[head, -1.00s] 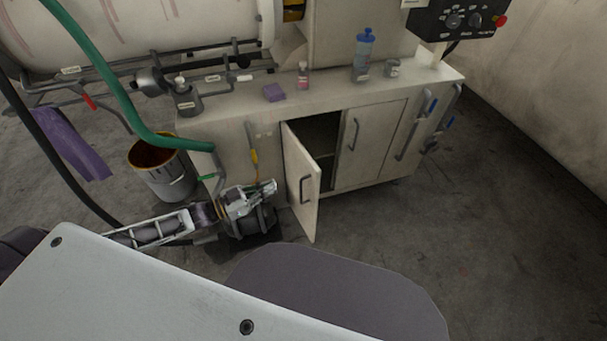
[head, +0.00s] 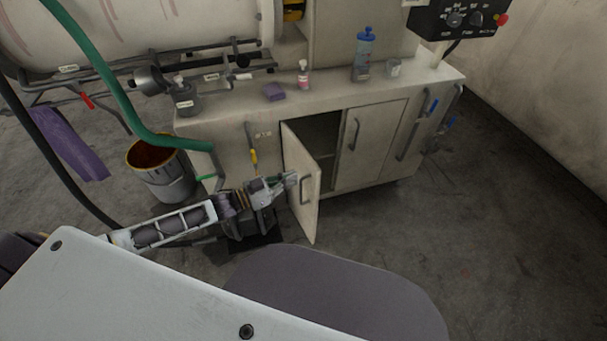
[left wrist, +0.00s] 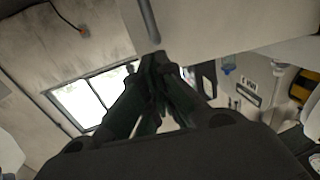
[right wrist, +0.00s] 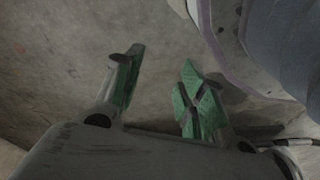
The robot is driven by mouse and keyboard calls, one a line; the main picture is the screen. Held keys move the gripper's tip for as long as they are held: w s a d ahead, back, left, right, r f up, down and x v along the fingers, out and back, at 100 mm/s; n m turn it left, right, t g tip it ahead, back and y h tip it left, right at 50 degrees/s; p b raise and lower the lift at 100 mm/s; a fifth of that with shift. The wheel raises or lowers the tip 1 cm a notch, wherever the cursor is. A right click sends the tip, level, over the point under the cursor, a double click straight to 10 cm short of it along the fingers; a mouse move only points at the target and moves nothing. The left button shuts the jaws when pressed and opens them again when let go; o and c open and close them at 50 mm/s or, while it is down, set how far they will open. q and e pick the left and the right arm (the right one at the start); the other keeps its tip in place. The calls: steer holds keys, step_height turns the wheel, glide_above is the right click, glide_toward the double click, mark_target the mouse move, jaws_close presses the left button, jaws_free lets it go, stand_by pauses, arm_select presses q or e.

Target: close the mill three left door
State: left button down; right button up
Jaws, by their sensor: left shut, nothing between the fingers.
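The left door (head: 313,222) of the cream cabinet stands swung out, with a dark opening (head: 322,142) behind it. Its grey bar handle (head: 305,189) is on its outer face. My left gripper (head: 292,179) is shut and empty, its fingertips at the door's outer face just left of the handle. Whether they touch cannot be told. In the left wrist view the shut fingers (left wrist: 155,95) point at a pale panel with a grey bar. My right gripper (right wrist: 157,85) shows only in its wrist view, open and empty over bare floor.
The right door (head: 366,145) is shut. A bucket (head: 170,182), a green hose (head: 117,88) and a dark pump (head: 245,222) are left of the open door. A blue-capped bottle (head: 363,55) stands on the cabinet top. Floor to the right is clear.

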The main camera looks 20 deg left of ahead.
mark_target(311, 171)
arm_select(q)
steer(key=shift+b+x, duration=0.3)
steer(key=shift+x, duration=1.35)
steer(key=shift+w+d, duration=0.35)
steer(key=shift+w, duration=0.05)
steer(key=shift+w+d, duration=0.2)
arm_select(e)
steer(key=shift+w+a+r, duration=0.2)
steer(key=shift+r, duration=0.35)
steer(key=shift+w+a+r, duration=0.15)
steer(key=shift+w+r, duration=0.05)
steer(key=shift+r, duration=0.35)
steer(key=shift+w+a+r, duration=0.2)
steer(key=shift+r, duration=0.35)
arm_select(q)
steer(key=shift+w+d, duration=0.1)
steer(key=shift+d, duration=0.05)
arm_select(e)
steer(key=shift+d+f, duration=0.1)
steer(key=shift+f, duration=0.05)
